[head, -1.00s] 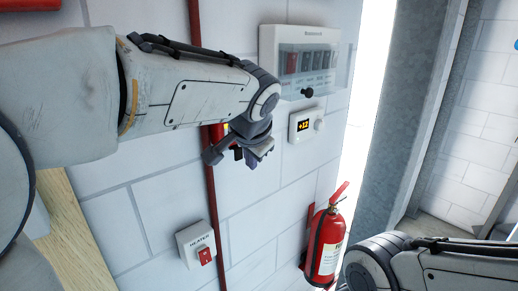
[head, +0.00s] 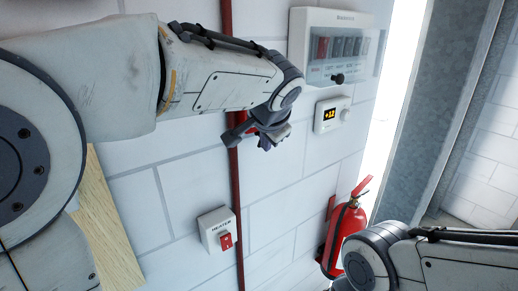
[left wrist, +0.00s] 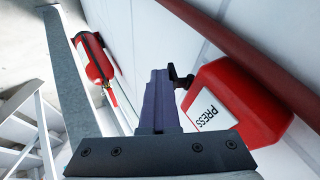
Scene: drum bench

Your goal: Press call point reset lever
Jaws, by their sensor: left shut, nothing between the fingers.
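The call point (left wrist: 240,101), a red box labelled PRESS, is on the wall in the left wrist view. A small black lever (left wrist: 182,77) sticks out at its left edge. My left gripper (left wrist: 158,78) is shut and empty, with its fingertips just left of the lever. I cannot tell whether they touch it. In the head view my left gripper (head: 266,137) is close to the wall by the red pipe, and my arm and gripper largely hide the call point. My right forearm shows at the lower right, but its gripper is out of view.
A red pipe (head: 237,185) runs down the wall. A heater switch (head: 217,231) is below my left gripper. A thermostat (head: 331,115) and a covered switch panel (head: 335,48) are to the right. A fire extinguisher (head: 344,230) hangs beside my right arm.

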